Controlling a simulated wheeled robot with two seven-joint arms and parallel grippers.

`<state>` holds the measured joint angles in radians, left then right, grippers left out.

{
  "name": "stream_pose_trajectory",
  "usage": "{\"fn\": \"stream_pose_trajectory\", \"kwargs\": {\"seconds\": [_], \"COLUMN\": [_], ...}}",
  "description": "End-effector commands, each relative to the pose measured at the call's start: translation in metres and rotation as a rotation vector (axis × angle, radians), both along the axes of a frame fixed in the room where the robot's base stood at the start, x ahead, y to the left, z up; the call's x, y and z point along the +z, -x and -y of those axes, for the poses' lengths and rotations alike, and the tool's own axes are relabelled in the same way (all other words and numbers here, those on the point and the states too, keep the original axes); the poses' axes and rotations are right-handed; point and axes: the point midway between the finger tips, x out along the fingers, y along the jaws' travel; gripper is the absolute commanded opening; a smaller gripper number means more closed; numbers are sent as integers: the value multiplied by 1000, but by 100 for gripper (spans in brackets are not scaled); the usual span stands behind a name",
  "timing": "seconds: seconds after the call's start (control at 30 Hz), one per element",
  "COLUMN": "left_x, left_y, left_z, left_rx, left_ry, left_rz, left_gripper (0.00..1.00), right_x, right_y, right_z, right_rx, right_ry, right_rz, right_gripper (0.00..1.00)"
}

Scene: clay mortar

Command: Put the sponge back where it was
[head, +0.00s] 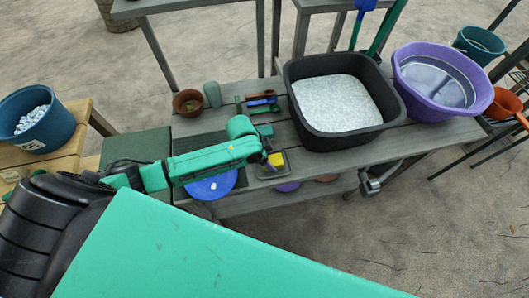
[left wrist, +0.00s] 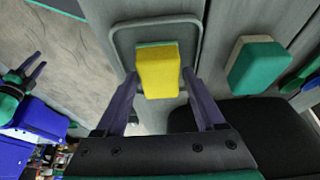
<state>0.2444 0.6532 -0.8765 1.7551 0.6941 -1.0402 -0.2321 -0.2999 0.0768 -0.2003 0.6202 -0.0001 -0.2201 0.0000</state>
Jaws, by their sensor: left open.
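The yellow sponge with a green layer (left wrist: 158,72) lies on a shallow grey tray (left wrist: 155,22). In the head view the sponge (head: 276,160) shows as a small yellow patch on the tray (head: 287,176) at the bench's front edge. My left gripper (left wrist: 161,76) is open, with one finger on each side of the sponge. I cannot tell whether the fingers touch it. In the head view my left gripper (head: 268,156) is over the tray and partly hides it. A small gripper, apparently my right one (left wrist: 38,66), shows at the left edge of the wrist view.
A green block with a pale side (left wrist: 258,62) lies right of the tray. On the bench stand a black tub of pale grains (head: 300,118), a purple basin (head: 420,105), a brown pot (head: 187,103) and small tools (head: 262,101). A blue bucket (head: 37,119) stands at left.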

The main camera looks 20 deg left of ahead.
Motion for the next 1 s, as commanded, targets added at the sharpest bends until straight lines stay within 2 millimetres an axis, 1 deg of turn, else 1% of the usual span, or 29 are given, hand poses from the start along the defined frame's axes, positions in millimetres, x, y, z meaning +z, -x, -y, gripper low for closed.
{"fn": "stream_pose_trajectory", "kwargs": {"seconds": [0.17,0.3,0.4,0.5,0.63,1.0], "left_x": [32,65,86,99,105,105], "left_y": [7,14,19,22,23,23], "left_z": [-12,-23,-30,-35,-36,-36], "left_rx": [-1,0,-1,-1,0,0], "left_ry": [-2,-2,-1,-2,0,0], "left_rz": [3,3,2,1,-1,-1], "left_gripper": [71,71,71,71,71,71], "right_x": [3,3,3,3,3,4], "right_y": [0,0,0,0,0,0], "right_z": [0,0,0,0,1,3], "right_rx": [1,1,1,1,1,1], "right_ry": [0,0,0,0,1,4], "right_rz": [0,0,0,0,0,0], "right_gripper": [50,50,50,50,50,50]}}
